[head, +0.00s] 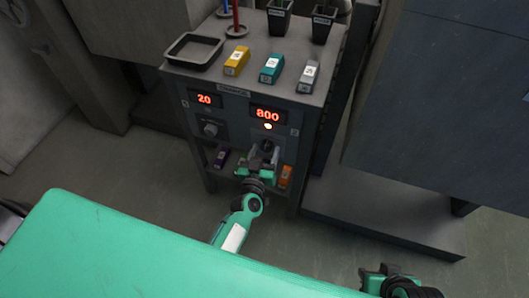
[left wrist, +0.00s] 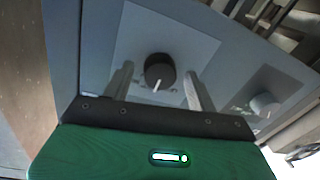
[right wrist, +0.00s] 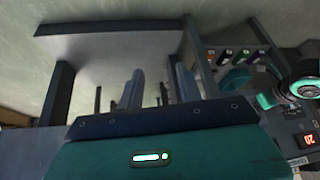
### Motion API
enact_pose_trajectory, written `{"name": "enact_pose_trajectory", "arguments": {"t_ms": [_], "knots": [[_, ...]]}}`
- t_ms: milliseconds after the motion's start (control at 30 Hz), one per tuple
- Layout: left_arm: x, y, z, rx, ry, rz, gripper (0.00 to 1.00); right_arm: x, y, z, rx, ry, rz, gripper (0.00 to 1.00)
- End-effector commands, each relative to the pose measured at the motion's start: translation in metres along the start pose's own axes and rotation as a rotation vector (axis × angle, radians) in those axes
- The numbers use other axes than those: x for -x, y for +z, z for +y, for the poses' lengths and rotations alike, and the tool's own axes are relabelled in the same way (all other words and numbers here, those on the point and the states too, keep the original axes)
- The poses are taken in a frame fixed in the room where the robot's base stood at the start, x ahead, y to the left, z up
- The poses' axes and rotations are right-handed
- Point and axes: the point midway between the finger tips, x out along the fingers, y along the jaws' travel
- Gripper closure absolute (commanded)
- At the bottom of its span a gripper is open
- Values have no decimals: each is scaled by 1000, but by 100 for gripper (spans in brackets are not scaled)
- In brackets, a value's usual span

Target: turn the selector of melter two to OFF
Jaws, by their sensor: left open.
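The melter cabinet (head: 230,133) has two panels; the left display (head: 204,99) reads about 20, the right display (head: 267,114) about 800. A lit round lamp (head: 268,126) sits under the right one. My left gripper (head: 264,158) is in front of the right panel's selector. In the left wrist view this black selector (left wrist: 159,70) stands between the open fingers, with no clear contact; its white mark points down in the picture. Panel lettering is unreadable. The other selector (head: 210,129) also shows in the left wrist view (left wrist: 265,105). My right gripper (right wrist: 160,80) is open and empty.
On the cabinet top are a black tray (head: 193,51), yellow (head: 236,61), teal (head: 271,68) and grey (head: 308,76) blocks, and black pots. An orange block (head: 286,176) and a purple one (head: 221,158) lie on the lower shelf. A large dark unit stands at right.

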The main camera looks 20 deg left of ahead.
Motion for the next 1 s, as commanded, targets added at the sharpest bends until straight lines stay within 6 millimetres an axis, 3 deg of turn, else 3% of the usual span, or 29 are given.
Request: {"name": "enact_pose_trajectory", "arguments": {"t_ms": [100,333,600,800,1000], "knots": [[0,0,0,0,0,0,44,0,0,0,1,0,-2,64],[0,0,0,0,0,0,86,0,1,0,1,0,-4,64],[0,-1,0,26,-1,-1,86,2,4,3,-2,7,-26,64],[0,-3,0,118,-2,-7,86,15,11,14,-17,34,-104,64],[0,-3,0,274,-4,-18,86,-6,14,13,-17,31,-126,64]]}}
